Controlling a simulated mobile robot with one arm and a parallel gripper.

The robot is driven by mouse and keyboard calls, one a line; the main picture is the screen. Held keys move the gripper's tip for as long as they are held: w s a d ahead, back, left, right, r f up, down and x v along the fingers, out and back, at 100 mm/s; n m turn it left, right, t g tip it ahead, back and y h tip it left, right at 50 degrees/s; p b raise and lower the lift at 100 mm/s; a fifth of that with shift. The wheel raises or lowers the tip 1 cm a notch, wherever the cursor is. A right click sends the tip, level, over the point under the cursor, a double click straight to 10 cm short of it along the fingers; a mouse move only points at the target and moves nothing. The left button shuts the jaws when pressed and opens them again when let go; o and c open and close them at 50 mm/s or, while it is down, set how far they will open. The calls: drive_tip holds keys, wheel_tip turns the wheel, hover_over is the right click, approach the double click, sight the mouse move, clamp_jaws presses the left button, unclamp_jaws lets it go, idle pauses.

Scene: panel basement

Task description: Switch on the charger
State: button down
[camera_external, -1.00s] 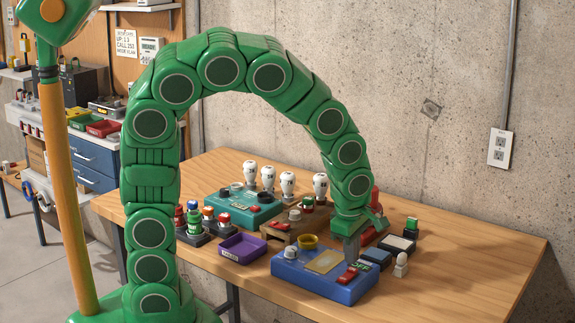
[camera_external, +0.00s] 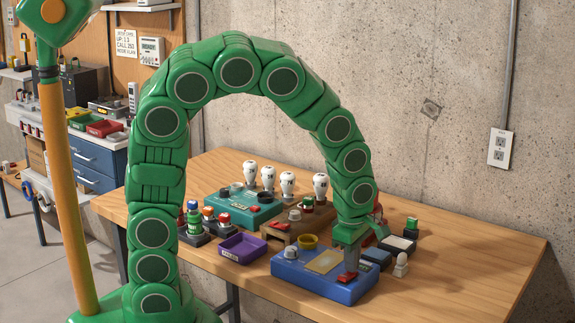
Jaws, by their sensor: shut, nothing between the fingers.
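A blue box (camera_external: 318,287) stands near the front of the wooden table, with a tan plate (camera_external: 324,262), a grey knob (camera_external: 291,252) and a red switch (camera_external: 346,278) on top. A teal box (camera_external: 262,213) with a red switch (camera_external: 243,206) stands further back on the left. Which box is the charger I cannot tell from any readable label. My gripper (camera_external: 351,268) is shut and empty, pointing down at the red switch of the blue box. Its tips partly hide the switch; whether they touch it and how the switch is set I cannot tell.
A purple tray (camera_external: 243,248) lies left of the blue box. A brown block (camera_external: 288,232) and a yellow bowl (camera_external: 308,241) stand behind it. Several white bulb-like pieces (camera_external: 287,184) stand at the back. A small white figure (camera_external: 401,265) is on the right. The table's right end is clear.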

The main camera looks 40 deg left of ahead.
drive_tip(key=shift+s+r, duration=0.1)
drive_tip(key=shift+s+r, duration=0.25)
drive_tip(key=shift+s, duration=0.35)
idle(0.3)
wheel_tip(320, 180, up, 14)
drive_tip(key=w, duration=0.2)
idle(0.4)
drive_tip(key=shift+f, duration=0.1)
idle(0.4)
drive_tip(key=s+a+m+g, duration=0.1)
drive_tip(key=s+a+m, duration=0.25)
drive_tip(key=a, duration=0.55)
drive_tip(key=s+a+m, duration=0.2)
drive_tip(key=a+m, duration=0.2)
drive_tip(key=a, duration=0.5)
drive_tip(key=s+a+f+m+g, duration=0.1)
drive_tip(key=s+a+f+m, duration=0.1)
drive_tip(key=s+a+m, duration=0.8)
drive_tip(key=shift+s+a+g, duration=0.15)
drive_tip(key=shift+s+g, duration=0.25)
drive_tip(key=shift+s, duration=0.85)
